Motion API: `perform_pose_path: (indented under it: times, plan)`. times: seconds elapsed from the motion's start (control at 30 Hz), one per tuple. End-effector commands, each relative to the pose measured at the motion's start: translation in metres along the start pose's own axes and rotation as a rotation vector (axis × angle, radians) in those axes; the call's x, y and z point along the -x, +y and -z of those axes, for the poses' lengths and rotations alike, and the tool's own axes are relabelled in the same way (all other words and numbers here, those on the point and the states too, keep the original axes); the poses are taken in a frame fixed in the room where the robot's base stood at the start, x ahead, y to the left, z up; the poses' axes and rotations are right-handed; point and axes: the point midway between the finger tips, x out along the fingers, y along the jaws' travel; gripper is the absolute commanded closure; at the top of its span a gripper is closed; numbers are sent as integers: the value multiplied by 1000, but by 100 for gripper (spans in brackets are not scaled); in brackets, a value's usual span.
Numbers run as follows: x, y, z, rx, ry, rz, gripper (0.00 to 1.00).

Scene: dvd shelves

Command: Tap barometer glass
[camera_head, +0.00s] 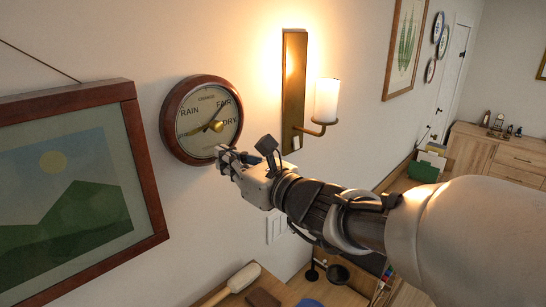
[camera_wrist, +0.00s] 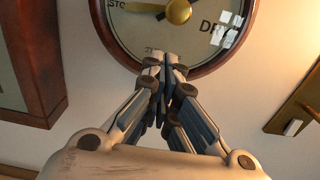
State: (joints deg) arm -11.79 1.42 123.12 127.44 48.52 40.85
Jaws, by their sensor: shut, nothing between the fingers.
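The barometer (camera_head: 202,118) hangs on the wall, a round dial in a dark reddish-brown wooden rim, with "RAIN", "FAIR" and "DRY" on its face and a brass knob at the centre. My gripper (camera_head: 224,158) is shut and empty, at the dial's lower right edge. In the wrist view, my gripper's fingertips (camera_wrist: 166,58) are together in front of the lower part of the barometer (camera_wrist: 135,35), below the brass knob. I cannot tell whether the fingertips touch the glass. The fingers hide a bit of the lower rim.
A framed landscape picture (camera_head: 70,190) hangs to the left of the barometer. A brass wall sconce (camera_head: 294,90) with a lit white candle (camera_head: 327,100) is close on the right. A wooden surface with a brush (camera_head: 235,285) lies below.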

Motion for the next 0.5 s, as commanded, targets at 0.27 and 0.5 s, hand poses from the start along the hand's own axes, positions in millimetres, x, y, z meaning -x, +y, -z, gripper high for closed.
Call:
perform_pose_path:
  times: [0.27,0.5]
  plan:
    - [-13,0,0,0,0,0,100]
    - [-13,0,0,0,0,0,100]
